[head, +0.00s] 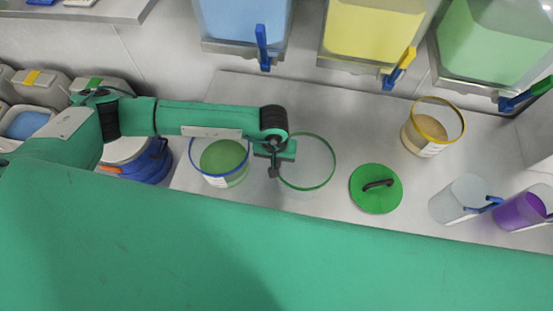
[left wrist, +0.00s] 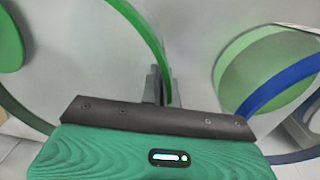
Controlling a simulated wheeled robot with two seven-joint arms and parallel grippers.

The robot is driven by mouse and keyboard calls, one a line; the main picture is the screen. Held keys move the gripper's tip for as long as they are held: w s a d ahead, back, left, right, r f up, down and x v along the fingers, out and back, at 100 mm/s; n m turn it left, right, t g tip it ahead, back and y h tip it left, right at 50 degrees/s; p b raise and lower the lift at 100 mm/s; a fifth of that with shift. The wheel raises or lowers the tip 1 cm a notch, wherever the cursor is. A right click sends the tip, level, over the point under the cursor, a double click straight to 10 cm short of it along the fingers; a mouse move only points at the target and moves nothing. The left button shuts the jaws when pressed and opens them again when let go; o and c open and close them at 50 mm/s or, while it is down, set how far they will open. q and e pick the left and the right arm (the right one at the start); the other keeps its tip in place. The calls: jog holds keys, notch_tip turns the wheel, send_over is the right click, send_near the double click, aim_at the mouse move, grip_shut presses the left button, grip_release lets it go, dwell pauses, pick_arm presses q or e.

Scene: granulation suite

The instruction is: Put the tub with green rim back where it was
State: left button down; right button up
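The clear tub with green rim (head: 333,172) is at the middle of the grey worktop in the head view; it looks empty. My left gripper (head: 274,160) is at the left side of its rim. In the left wrist view the green rim (left wrist: 150,40) runs between the two close-set fingers of my left gripper (left wrist: 163,88), which look shut on it. Whether the tub rests on the worktop or is slightly raised, I cannot tell. A green lid with a dark handle (head: 376,188) lies to the right of the tub. My right gripper is not in view.
A blue-rimmed tub with green contents (head: 222,160) stands close left of the gripper. A yellow-rimmed tub (head: 433,125), a clear jug (head: 458,198) and a purple jug (head: 520,211) stand right. Blue, yellow and green bins (head: 372,30) hang behind. Bare worktop (head: 350,115) lies behind the tub.

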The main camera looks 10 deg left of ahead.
pick_arm(q)
jog(key=c, duration=1.7)
grip_release()
jog(key=shift+r, duration=0.2)
jog(key=r+b, duration=0.1)
jog(key=r, duration=0.3)
jog(key=r+b, duration=0.2)
jog(key=r, duration=0.2)
jog(key=r+b, duration=0.1)
jog(key=r, duration=0.2)
jog(key=shift+a+r+b, duration=0.3)
jog(key=shift+r, duration=0.1)
